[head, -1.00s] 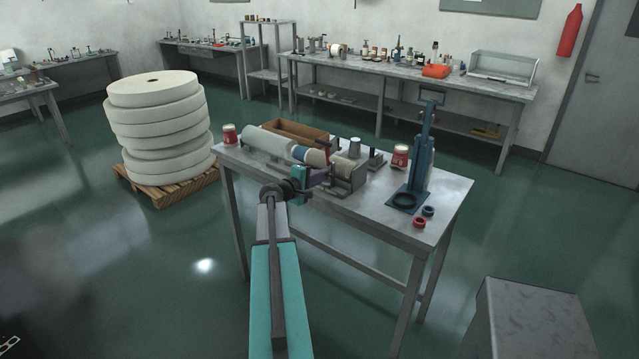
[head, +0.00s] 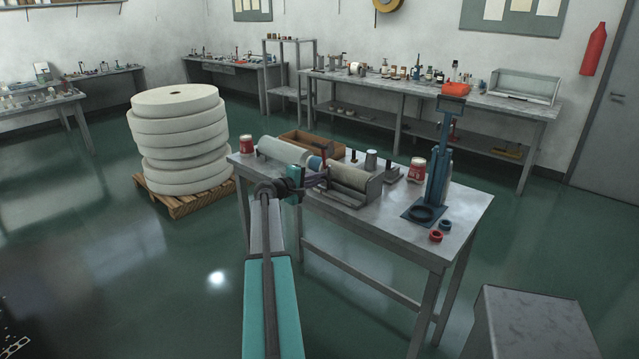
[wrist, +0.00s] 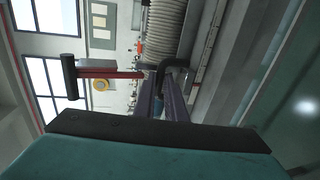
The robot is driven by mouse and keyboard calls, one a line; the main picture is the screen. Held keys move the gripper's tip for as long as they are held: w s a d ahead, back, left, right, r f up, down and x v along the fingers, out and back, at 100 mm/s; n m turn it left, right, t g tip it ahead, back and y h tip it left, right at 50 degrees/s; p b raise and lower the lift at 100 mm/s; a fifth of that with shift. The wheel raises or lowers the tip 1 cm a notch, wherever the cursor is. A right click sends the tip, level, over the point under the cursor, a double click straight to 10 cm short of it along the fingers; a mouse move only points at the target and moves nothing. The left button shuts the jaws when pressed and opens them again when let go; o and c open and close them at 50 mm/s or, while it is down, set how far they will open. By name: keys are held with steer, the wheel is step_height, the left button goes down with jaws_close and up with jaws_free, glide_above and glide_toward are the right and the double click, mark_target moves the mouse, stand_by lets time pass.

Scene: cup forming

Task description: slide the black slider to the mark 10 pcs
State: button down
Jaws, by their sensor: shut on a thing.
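A bench device with a cream roll (head: 350,178) in a grey frame stands at the table's front edge. Its ribbed roll also shows in the wrist view (wrist: 167,28). My gripper (head: 322,181) is at the left front of this device. In the wrist view its fingers (wrist: 161,92) are closed on a black hooked piece (wrist: 178,66), which I take to be the black slider; the fingers partly hide it. A red bar (wrist: 108,74) with a black handle (wrist: 70,76) sticks out to the left there. The mark 10 pcs cannot be read in either view.
A blue press (head: 437,165) stands on the table at the right, with a red ring (head: 436,236) and a blue ring near its base. A grey roll (head: 283,150) and wooden box (head: 310,140) are at the left.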

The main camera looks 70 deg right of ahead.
steer(key=shift+w+a, duration=0.1)
steer(key=c, duration=2.1)
jaws_free()
steer(key=b+v, duration=0.3)
steer(key=v, duration=1)
steer(key=shift+a+b, duration=0.35)
steer(key=shift+w+r, duration=0.1)
